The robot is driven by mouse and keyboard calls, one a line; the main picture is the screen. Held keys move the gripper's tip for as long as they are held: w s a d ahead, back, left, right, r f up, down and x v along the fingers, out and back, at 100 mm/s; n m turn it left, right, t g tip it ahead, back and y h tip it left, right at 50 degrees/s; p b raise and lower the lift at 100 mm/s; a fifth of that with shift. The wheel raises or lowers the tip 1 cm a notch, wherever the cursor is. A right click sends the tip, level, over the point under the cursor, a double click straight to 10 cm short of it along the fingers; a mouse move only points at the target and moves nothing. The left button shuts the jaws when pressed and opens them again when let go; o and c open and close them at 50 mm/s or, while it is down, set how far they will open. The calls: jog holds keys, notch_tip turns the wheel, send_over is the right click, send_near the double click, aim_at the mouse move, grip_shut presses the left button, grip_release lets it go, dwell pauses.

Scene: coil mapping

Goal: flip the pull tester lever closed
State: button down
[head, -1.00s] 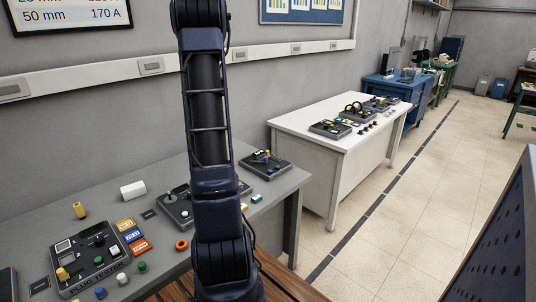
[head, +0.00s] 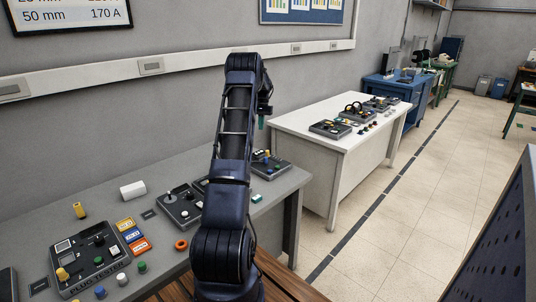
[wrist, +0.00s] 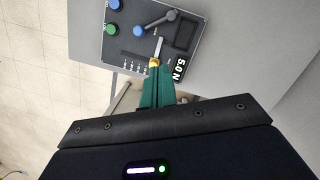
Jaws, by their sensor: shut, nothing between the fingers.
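A dark box (wrist: 150,38) with a "5.0 N" label lies under my gripper in the wrist view. It appears to be the dark box (head: 271,166) at the right end of the grey bench in the head view. A pale lever (wrist: 159,47) with a yellow tip (wrist: 154,62) rises from it. A grey arm (wrist: 160,20) with rounded ends lies farther back on the box. I cannot tell for certain which is the tester's lever. My gripper (wrist: 157,72) has teal fingers, shut and empty, close to the yellow tip; contact is unclear. It also shows in the head view (head: 262,123).
Blue knobs (wrist: 110,30) and a green knob (wrist: 138,30) sit on the box. A plug tester (head: 90,255) and loose parts occupy the grey bench's left side. A white table (head: 310,120) with more devices stands to the right, with open floor beyond.

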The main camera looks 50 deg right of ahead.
jog(key=s+d+f, duration=0.3)
jog(key=d+f, duration=0.2)
jog(key=shift+d+f+m, duration=0.2)
jog(key=shift+d+m, duration=0.05)
jog(key=shift+m, duration=0.15)
jog(key=shift+f, duration=0.1)
jog(key=x, duration=1)
jog(key=shift+a, duration=0.2)
jog(key=shift+s+a+r, duration=0.1)
jog(key=shift+s+a, duration=0.15)
jog(key=shift+a, duration=0.25)
jog(key=shift+s+a+r, duration=0.15)
jog(key=shift+s+a, duration=0.05)
jog(key=shift+a, duration=0.3)
jog(key=shift+s+a+f, duration=0.1)
jog(key=shift+s+a, duration=0.3)
jog(key=shift+a, duration=0.4)
